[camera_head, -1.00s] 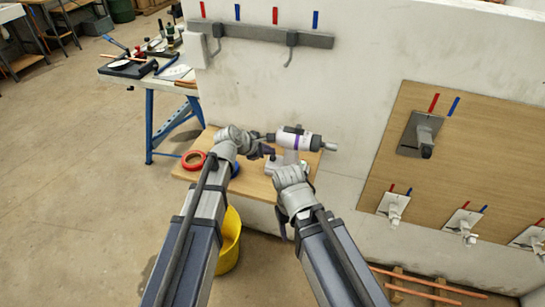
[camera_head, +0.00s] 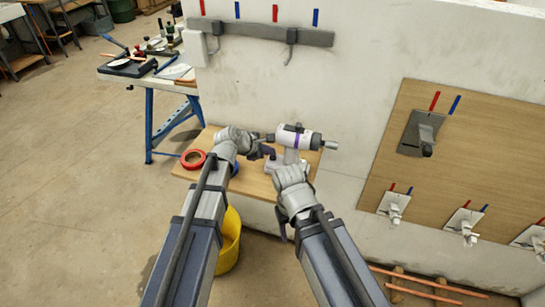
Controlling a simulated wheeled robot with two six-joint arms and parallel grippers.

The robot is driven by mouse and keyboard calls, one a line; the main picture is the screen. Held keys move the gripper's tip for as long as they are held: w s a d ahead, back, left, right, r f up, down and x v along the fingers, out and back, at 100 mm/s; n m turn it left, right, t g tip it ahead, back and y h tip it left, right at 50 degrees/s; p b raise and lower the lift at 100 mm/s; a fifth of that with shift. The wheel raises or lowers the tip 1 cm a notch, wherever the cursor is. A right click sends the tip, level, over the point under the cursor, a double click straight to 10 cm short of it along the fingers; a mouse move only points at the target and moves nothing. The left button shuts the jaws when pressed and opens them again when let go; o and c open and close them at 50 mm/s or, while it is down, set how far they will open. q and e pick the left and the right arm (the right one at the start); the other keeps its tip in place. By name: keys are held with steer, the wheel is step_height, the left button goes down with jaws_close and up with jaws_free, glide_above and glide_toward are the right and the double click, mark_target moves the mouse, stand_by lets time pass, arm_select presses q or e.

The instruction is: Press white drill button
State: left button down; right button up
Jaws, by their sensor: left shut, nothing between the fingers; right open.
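A white drill (camera_head: 305,139) with a purple band and a dark chuck pointing right stands on a small wooden shelf (camera_head: 256,187) against the wall. Its button is too small to make out. My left gripper (camera_head: 266,150) is shut and empty, just left of the drill's body near its handle; I cannot tell whether it touches. My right gripper (camera_head: 287,174) is open, in front of the drill's lower part, and its wrist hides some of the drill's base. The fingertips of the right gripper are mostly hidden.
A red tape roll (camera_head: 193,159) lies on the shelf's left side, with a blue item partly hidden behind my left arm. A yellow bucket (camera_head: 229,243) stands below. A workbench (camera_head: 150,75) with tools is at the back left.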

stand_by(0.4)
arm_select(q)
steer(key=shift+r+p, duration=0.4)
steer(key=shift+p, duration=0.1)
step_height(320, 180, up, 6)
steer(key=p, duration=0.6)
stand_by(0.4)
